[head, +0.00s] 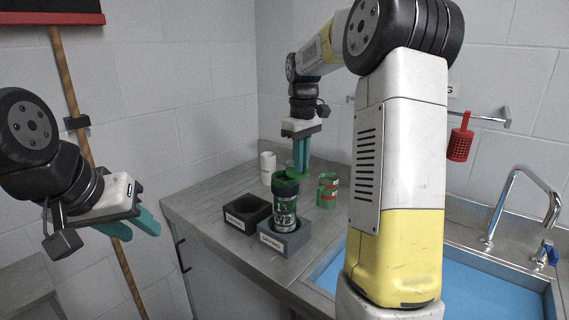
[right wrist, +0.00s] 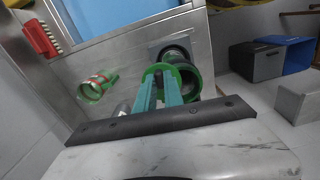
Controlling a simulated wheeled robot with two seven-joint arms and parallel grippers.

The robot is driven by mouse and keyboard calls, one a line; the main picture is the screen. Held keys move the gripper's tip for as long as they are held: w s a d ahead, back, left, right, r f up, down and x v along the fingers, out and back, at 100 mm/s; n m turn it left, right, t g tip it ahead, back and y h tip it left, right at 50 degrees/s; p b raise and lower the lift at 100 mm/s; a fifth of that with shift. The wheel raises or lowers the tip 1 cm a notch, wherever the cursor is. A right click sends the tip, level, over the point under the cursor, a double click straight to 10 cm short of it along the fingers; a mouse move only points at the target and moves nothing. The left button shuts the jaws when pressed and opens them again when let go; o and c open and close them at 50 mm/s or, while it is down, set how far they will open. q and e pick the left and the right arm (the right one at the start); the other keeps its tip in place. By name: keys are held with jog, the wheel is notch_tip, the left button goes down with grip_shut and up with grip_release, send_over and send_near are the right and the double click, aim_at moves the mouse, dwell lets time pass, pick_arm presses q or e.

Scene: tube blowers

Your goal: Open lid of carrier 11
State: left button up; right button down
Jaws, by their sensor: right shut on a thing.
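Carrier 11 (head: 284,212), a dark and green canister with white markings, stands upright in a grey labelled holder (head: 290,243) on the counter. Its green lid (head: 286,184) is at the top; in the right wrist view a green ring-shaped part (right wrist: 151,72) lies beside the carrier's dark round top (right wrist: 178,55). My right gripper (head: 301,170) points down just behind the carrier, its teal fingers shut on the green lid. In the right wrist view the fingers (right wrist: 158,92) reach to the green ring. How far the lid is open is unclear. My left gripper (head: 131,228) is open and empty, left of the counter.
An empty black holder (head: 247,213) sits left of the carrier. A white cylinder (head: 267,168) stands behind. A green and red carrier (head: 327,191) stands to the right. The blue sink (head: 472,262) with a faucet (head: 507,200) is at the right, partly behind my right arm.

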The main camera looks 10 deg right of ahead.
jog(key=n, duration=0.1)
jog(key=d+n, duration=0.1)
jog(key=shift+w+n, duration=0.4)
jog(key=n, duration=0.1)
jog(key=w+n, duration=0.1)
jog(key=n, duration=0.1)
jog(key=shift+w+d+n, duration=0.15)
jog(key=shift+d+n, duration=0.15)
jog(key=shift+d, duration=0.1)
jog(key=shift+w+d+n, duration=0.1)
jog(key=shift+w+n, duration=0.35)
jog(key=shift+n, duration=0.6)
jog(key=shift+w+n, duration=0.4)
jog(key=shift+n, duration=0.7)
jog(key=shift+w+d+n, duration=0.1)
jog(key=shift+w+n, duration=0.35)
jog(key=shift+n, duration=0.6)
jog(key=c, duration=1.4)
grip_release()
jog(key=shift+c, duration=0.2)
